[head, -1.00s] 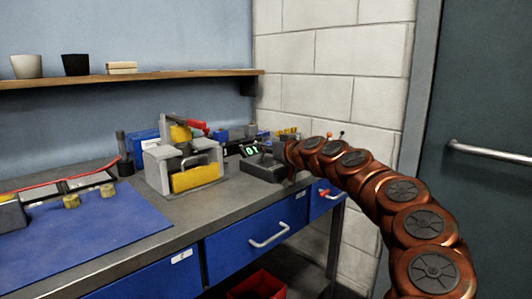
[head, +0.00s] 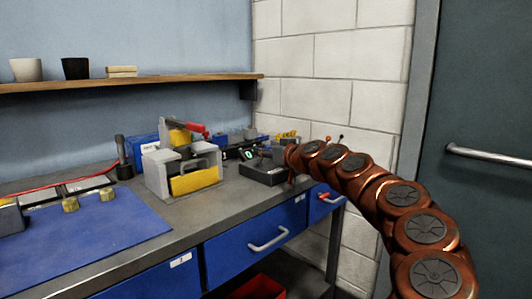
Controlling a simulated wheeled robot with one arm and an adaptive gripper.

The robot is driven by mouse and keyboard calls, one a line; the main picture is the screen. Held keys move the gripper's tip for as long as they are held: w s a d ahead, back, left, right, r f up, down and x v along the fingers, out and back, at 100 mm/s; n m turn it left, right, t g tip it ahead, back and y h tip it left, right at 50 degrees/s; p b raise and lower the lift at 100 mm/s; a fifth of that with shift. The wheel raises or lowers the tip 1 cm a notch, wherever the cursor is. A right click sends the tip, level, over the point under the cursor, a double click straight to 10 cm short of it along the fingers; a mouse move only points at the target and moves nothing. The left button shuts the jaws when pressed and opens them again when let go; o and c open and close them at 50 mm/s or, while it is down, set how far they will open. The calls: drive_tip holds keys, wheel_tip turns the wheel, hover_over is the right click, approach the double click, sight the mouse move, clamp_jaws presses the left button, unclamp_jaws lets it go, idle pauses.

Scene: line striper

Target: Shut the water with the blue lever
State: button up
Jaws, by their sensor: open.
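I cannot make out a blue lever or a water valve in the head view. My copper-coloured arm reaches in from the lower right. My gripper (head: 281,152) is at its far end, by the back right of the bench, small and partly hidden, beside a dark box (head: 262,171) with a small lit green display. It is open, and I see nothing held in it. A grey and yellow fixture (head: 195,178) with a red handle (head: 196,127) stands left of the box. Several small blue and yellow items behind the box are too small to tell apart.
The grey bench (head: 225,208) has blue drawers with metal handles. A blue mat (head: 85,235) with brass pieces lies at the left. A shelf (head: 150,77) with two cups runs above. A block wall and a dark door (head: 490,100) are at the right. A red bin (head: 262,288) is below.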

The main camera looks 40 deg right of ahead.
drive_tip(key=s+r, duration=0.1)
drive_tip(key=s, duration=1)
drive_tip(key=shift+s+r, duration=0.25)
drive_tip(key=shift+s, duration=0.15)
drive_tip(key=shift+a, duration=0.1)
drive_tip(key=shift+a, duration=0.1)
